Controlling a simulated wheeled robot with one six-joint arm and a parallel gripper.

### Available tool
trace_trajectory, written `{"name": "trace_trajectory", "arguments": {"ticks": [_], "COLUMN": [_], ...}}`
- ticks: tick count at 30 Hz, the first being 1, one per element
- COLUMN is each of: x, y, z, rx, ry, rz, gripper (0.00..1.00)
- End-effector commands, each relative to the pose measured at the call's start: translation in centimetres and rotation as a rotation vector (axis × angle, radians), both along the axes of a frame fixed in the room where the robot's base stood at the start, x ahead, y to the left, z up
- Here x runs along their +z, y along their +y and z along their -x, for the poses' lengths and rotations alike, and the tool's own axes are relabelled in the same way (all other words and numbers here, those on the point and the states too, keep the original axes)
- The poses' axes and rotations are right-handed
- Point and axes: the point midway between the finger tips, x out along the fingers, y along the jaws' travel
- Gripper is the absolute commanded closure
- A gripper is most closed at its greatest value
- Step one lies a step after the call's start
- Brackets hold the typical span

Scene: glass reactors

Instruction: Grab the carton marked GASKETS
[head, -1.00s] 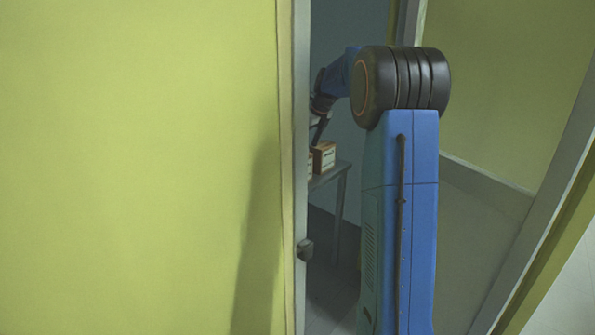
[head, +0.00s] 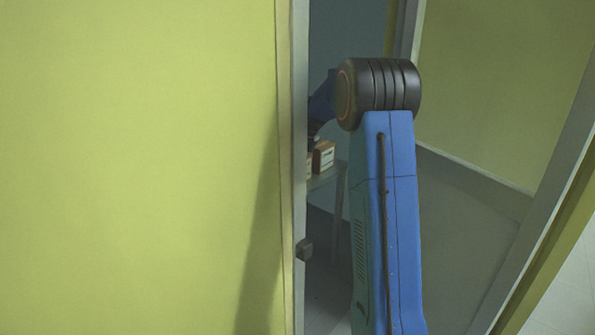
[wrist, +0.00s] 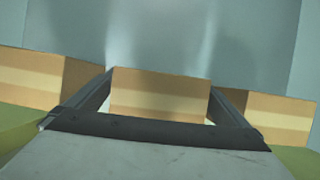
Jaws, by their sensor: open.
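In the wrist view a tan carton with a pale band (wrist: 160,94) stands between the two fingers of my open gripper (wrist: 160,100). Its lower part is hidden behind the gripper body. I see no gap clearly enough to tell whether the fingers touch it. Other similar cartons stand to the left (wrist: 35,78) and to the right (wrist: 280,115). No lettering is readable, so I cannot tell which is marked GASKETS.
A grey table (head: 328,178) stands beyond a doorway. A yellow-green wall (head: 140,160) and the grey door frame (head: 300,130) close off the left. A yellow-green panel (head: 500,90) lies on the right. A grey-blue wall (wrist: 190,35) is behind the cartons.

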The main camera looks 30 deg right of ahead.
Motion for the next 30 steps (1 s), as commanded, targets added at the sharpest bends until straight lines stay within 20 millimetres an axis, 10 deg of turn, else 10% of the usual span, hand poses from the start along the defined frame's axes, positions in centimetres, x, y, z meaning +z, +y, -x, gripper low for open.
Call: {"name": "trace_trajectory", "arguments": {"ticks": [6, 12, 22, 30], "x": [-0.1, -0.1, 0.6, 5.0], "y": [0.0, 0.0, 0.0, 0.0], "z": [0.0, 0.0, -0.1, -0.1], "rx": [0.0, 0.0, 0.0, 0.0], "ry": [0.0, 0.0, -0.002, -0.003], "rz": [0.0, 0.0, 0.0, 0.001], "gripper": [0.0, 0.44, 0.44, 0.44]}}
